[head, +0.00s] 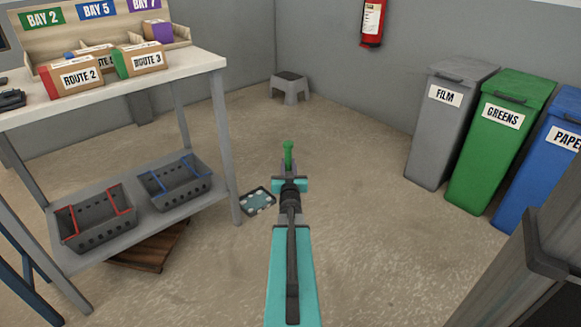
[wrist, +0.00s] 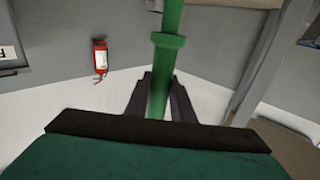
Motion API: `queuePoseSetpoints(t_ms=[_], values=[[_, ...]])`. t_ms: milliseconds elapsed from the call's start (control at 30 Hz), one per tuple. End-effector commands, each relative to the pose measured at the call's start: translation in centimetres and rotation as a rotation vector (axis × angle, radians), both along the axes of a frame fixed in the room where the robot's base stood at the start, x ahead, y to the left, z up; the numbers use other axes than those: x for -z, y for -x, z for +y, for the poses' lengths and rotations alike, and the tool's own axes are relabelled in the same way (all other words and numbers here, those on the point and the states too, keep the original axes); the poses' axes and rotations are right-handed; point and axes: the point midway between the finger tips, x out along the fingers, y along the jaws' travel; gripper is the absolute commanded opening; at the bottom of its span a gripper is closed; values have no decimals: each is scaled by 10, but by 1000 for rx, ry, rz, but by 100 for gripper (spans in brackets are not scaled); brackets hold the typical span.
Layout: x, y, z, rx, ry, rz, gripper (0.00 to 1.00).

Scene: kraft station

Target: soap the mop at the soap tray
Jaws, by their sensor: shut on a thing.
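The soap tray (head: 258,201) is a small dark tray with pale blue, spotted contents, on the floor left of my gripper in the head view. My gripper (head: 289,178) is shut on the green mop handle (head: 288,153), whose top stands up beyond the jaws. In the wrist view the green handle (wrist: 168,45) runs up between the two dark fingers of my gripper (wrist: 159,95), with a collar above them. The mop's head is not seen in either view, so I cannot tell whether it touches the floor or tray.
A table with a lower shelf (head: 205,200) holding two baskets stands left, its leg (head: 227,150) close to the soap tray. A grey step stool (head: 290,87) stands behind. Grey (head: 440,130), green (head: 490,150) and blue (head: 535,170) bins line the right. The middle floor is clear.

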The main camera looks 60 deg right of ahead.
Motion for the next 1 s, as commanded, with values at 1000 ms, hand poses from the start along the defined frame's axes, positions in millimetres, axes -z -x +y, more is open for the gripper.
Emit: queuePoseSetpoints(t_ms=[1000], values=[[-112, -205, 184, -426, 2, 0, 0]])
